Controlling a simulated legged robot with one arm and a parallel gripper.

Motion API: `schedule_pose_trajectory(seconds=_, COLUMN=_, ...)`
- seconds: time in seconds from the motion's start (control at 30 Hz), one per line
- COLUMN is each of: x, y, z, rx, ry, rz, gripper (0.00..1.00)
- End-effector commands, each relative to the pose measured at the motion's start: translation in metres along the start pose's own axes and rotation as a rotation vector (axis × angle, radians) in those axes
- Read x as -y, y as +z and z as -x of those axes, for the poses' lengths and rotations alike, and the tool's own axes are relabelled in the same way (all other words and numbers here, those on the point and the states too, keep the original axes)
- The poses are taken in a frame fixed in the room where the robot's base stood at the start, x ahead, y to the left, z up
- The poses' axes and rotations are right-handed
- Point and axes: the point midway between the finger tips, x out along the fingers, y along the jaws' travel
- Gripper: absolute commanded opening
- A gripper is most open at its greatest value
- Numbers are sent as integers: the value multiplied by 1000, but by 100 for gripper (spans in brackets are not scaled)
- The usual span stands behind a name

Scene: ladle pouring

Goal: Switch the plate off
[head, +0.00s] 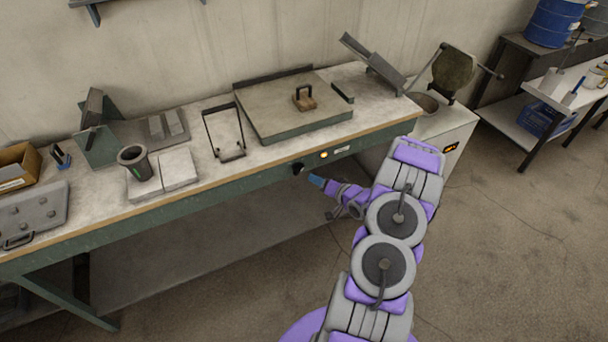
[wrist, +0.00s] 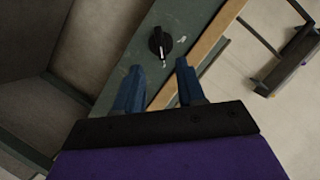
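The plate (head: 290,112) is a flat square slab on the bench top, with a small block with a black handle (head: 304,97) on it. A black knob (head: 298,169) sits on the green front rail of the bench below it. An orange light (head: 324,155) glows just right of the knob. My gripper (head: 317,180) is just right of the knob and slightly lower. In the wrist view the knob (wrist: 159,42) lies beyond the two blue fingertips (wrist: 160,76), with a white mark on its lower end. The fingers are apart with nothing between them.
The bench's wooden edge (head: 229,182) runs above the rail. A black wire frame (head: 225,131), a dark cup (head: 134,160) and light blocks (head: 178,168) stand left of the plate. A grey machine (head: 441,130) with an orange display stands right. The floor in front is open.

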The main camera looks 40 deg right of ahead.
Motion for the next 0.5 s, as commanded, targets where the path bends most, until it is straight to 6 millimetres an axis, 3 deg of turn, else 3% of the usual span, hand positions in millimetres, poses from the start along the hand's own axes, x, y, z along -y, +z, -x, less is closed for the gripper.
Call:
schedule_pose_trajectory(seconds=0.2, x=-4, y=2, z=-45, rx=5, ry=-2, rz=0, gripper=39)
schedule_pose_trajectory(seconds=0.5, x=-5, y=-1, z=-82, rx=2, ry=-2, rz=-3, gripper=39)
